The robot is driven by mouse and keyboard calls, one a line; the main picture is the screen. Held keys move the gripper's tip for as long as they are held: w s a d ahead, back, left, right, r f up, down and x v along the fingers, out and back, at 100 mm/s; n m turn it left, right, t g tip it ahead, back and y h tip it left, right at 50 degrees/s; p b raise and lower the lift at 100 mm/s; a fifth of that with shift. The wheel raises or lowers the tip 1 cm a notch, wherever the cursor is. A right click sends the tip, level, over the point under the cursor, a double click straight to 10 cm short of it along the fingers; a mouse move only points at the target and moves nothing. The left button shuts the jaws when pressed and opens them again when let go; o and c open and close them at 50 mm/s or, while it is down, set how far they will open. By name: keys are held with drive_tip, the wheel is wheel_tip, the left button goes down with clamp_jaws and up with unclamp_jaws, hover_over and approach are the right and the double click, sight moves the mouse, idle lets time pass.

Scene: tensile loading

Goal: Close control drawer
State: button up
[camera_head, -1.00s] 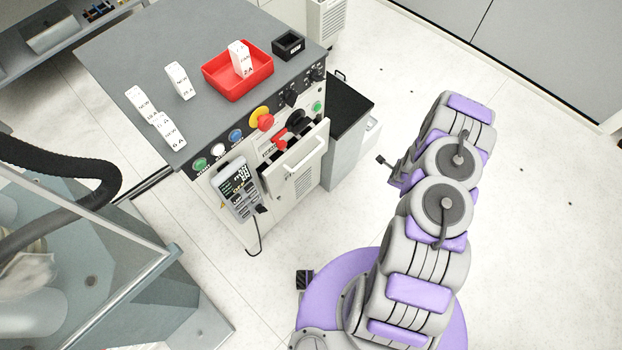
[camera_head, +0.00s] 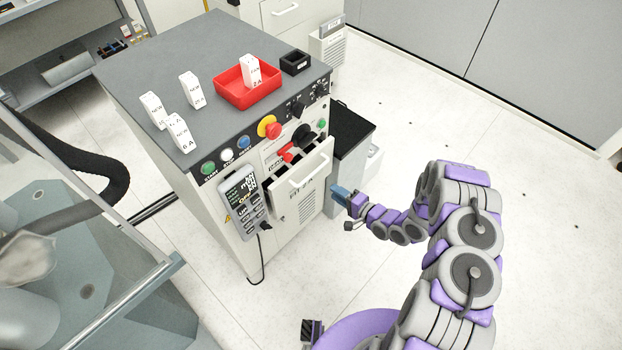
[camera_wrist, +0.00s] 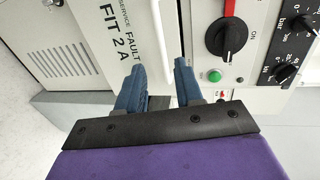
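The control drawer (camera_head: 302,172) on the front of the grey-topped cabinet is pulled out, with its dark inside partly visible above the front panel. Its pale bar handle (camera_head: 301,174) faces out. My gripper (camera_head: 341,194) is just right of and slightly below the drawer in the head view, with blue fingers pointing at the cabinet. In the wrist view my gripper (camera_wrist: 158,80) is open, with a gap between the fingers and nothing held. The handle (camera_wrist: 161,28) runs up from that gap; I cannot tell whether the fingers touch anything.
The cabinet top (camera_head: 215,50) holds a red tray (camera_head: 233,92), a small black box (camera_head: 295,62) and several white labelled blocks. A handheld controller (camera_head: 243,200) hangs at the cabinet's left corner. A black-topped unit (camera_head: 350,127) stands right of the cabinet. Floor to the right is clear.

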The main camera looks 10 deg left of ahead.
sight(309, 176)
drive_tip(key=b+x, duration=0.2)
drive_tip(key=x, duration=1.1)
drive_tip(key=shift+a+f, duration=0.15)
drive_tip(key=shift+w+a, duration=0.15)
drive_tip(key=shift+a, duration=0.25)
drive_tip(key=shift+c, duration=0.2)
drive_tip(key=shift+d+b, duration=0.1)
drive_tip(key=shift+b, duration=0.2)
clamp_jaws()
drive_tip(key=shift+f, duration=0.1)
